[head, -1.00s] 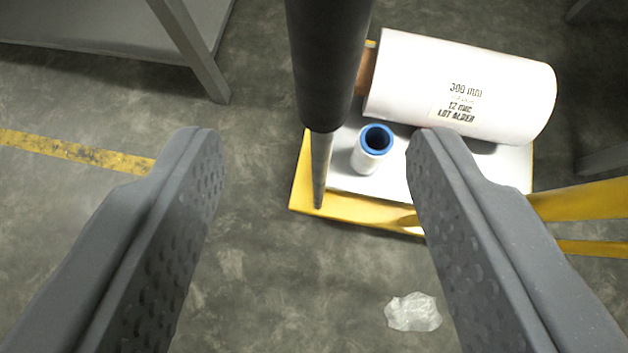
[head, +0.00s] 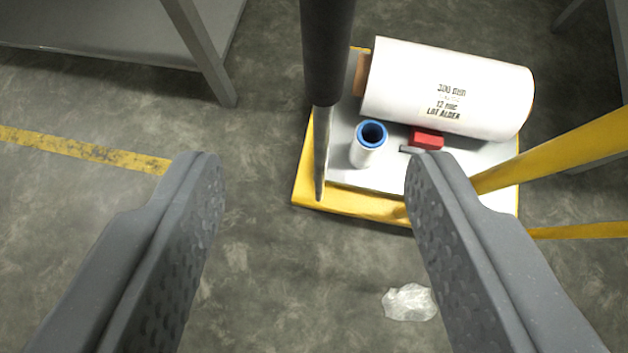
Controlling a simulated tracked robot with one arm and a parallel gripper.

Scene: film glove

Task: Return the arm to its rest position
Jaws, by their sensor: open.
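My gripper (head: 312,165) is open, with its two grey textured fingers at the left and right of the head view. Nothing is between the fingertips except the view of the floor and part of the yellow cart below. A dark rod (head: 325,60) with a thinner, tapered lower end comes down from the top edge between the fingers. I cannot tell what it belongs to.
A yellow cart (head: 350,203) holds a large white film roll (head: 400,85), a white tube with a blue rim (head: 365,155) and a red item (head: 430,138). Yellow rails (head: 560,150) rise at right. Crumpled clear film (head: 409,303) lies on the floor. A grey table (head: 110,35) stands upper left.

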